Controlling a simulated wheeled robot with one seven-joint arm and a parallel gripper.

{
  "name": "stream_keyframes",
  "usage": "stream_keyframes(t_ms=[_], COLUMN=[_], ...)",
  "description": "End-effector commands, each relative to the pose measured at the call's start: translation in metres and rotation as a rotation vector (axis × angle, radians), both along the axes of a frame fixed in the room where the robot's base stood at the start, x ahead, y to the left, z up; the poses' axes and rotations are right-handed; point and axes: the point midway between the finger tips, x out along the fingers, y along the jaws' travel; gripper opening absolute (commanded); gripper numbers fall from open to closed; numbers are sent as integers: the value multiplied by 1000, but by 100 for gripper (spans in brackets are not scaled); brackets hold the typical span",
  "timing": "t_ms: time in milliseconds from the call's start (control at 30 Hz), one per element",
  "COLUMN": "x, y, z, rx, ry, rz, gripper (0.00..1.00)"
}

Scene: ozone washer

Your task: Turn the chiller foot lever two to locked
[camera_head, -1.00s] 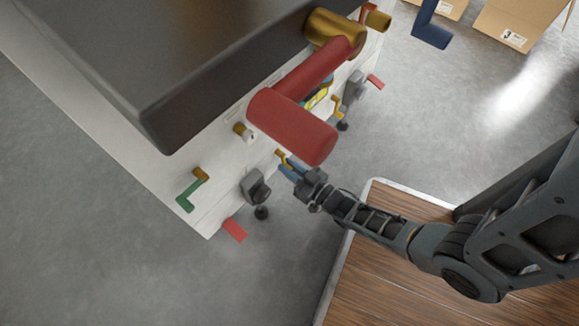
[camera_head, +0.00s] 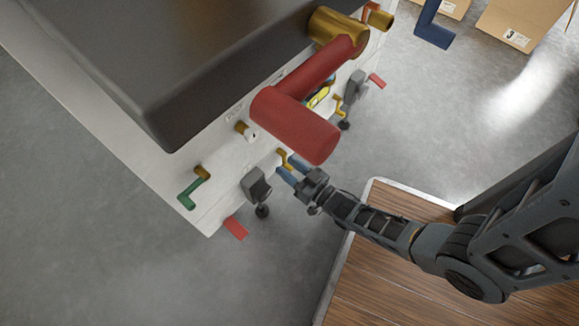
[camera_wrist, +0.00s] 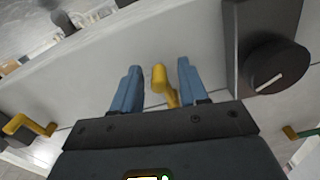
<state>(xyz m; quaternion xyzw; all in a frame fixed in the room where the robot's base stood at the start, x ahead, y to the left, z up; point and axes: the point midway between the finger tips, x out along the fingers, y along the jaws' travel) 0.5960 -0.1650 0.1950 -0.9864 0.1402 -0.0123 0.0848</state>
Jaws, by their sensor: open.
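A small yellow lever (camera_wrist: 160,80) on the pale machine panel stands between my two blue fingers in the wrist view. My gripper (camera_wrist: 158,88) is open around it, with a gap on either side. In the head view, my gripper (camera_head: 293,170) is at the panel's lower edge, and the yellow lever (camera_head: 284,158) shows at its fingertips. No label is readable, so I cannot tell which lever is chiller foot lever two. Another yellow lever (camera_wrist: 28,125) shows at the left of the wrist view.
A black knob with a white line (camera_wrist: 275,66) is close on the right. A large red handle (camera_head: 295,125) juts out above my gripper. A grey block with a black foot (camera_head: 257,187), a green lever (camera_head: 190,190) and a red tab (camera_head: 235,228) are nearby. Open floor lies below.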

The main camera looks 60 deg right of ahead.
Motion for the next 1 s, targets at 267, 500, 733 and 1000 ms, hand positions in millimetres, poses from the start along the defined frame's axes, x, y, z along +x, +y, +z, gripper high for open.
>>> stream_keyframes(t_ms=[267, 500, 733, 1000], x=[-41, -68, -73, -72], y=[11, 19, 21, 21], z=[1, 0, 0, 0], rx=[2, 1, 0, 0], ry=[4, 2, 1, 1], rz=[-1, -1, -1, -1], gripper=[43, 43, 43, 43])
